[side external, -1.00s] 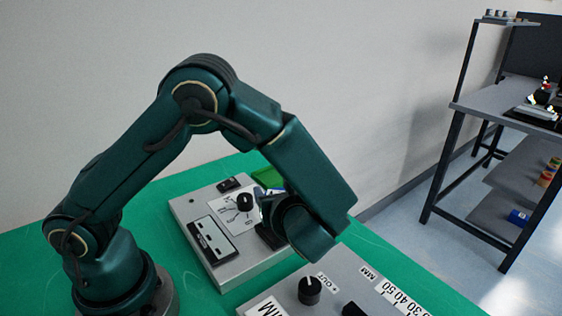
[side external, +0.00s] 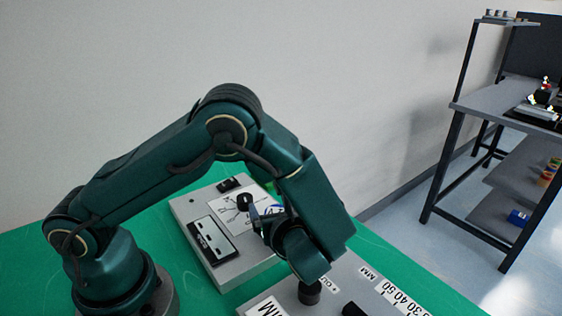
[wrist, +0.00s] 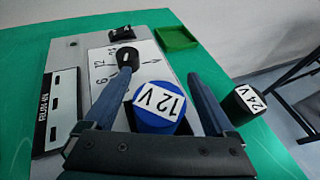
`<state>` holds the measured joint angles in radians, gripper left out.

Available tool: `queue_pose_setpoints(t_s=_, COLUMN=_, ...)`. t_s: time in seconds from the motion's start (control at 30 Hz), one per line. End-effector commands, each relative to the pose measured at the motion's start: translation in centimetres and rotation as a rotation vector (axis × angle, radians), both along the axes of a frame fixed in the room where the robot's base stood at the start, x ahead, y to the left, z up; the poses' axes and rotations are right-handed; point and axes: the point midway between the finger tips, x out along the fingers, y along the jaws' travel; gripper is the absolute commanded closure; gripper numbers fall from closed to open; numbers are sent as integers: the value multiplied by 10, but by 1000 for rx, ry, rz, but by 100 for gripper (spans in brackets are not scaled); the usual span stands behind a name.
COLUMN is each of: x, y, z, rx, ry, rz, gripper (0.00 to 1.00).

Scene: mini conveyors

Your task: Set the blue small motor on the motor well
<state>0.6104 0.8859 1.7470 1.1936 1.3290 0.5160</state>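The blue small motor (wrist: 154,116) is a short cylinder with a white "12 V" label on its top, seen in the wrist view. My gripper (wrist: 160,73) is open, with one finger on each side of the motor and a visible gap to each. I cannot tell how far the fingertips are above or around it. In the side view my gripper is mostly hidden behind my wrist, with only a bit of blue and white showing beside it. I cannot make out the motor well in either view.
A grey panel (side external: 186,212) with a black dial (side external: 244,201) stands on the green table (side external: 40,262). A green "24 V" cylinder (wrist: 244,103) is right of my fingers, near a green tray (wrist: 176,38). A second grey panel (side external: 337,286) is in front.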

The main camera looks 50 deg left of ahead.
Motion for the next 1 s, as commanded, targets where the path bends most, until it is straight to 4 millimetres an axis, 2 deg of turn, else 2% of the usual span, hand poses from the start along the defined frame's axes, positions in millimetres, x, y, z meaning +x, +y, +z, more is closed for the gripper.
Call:
queue_pose_setpoints(t_s=0.23, x=0, y=0, z=4, rx=-1, ry=-2, rz=1, gripper=10)
queue_pose_setpoints(t_s=0.37, x=-5, y=-17, z=11, rx=-2, ry=-5, rz=-5, gripper=10)
queue_pose_setpoints(t_s=0.7, x=-31, y=-77, z=38, rx=-3, ry=-3, rz=-5, gripper=10)
queue_pose_setpoints(t_s=0.9, x=-40, y=-98, z=47, rx=-2, ry=-2, rz=-1, gripper=10)
queue_pose_setpoints(t_s=1.0, x=-43, y=-100, z=50, rx=-14, ry=-3, rz=11, gripper=10)
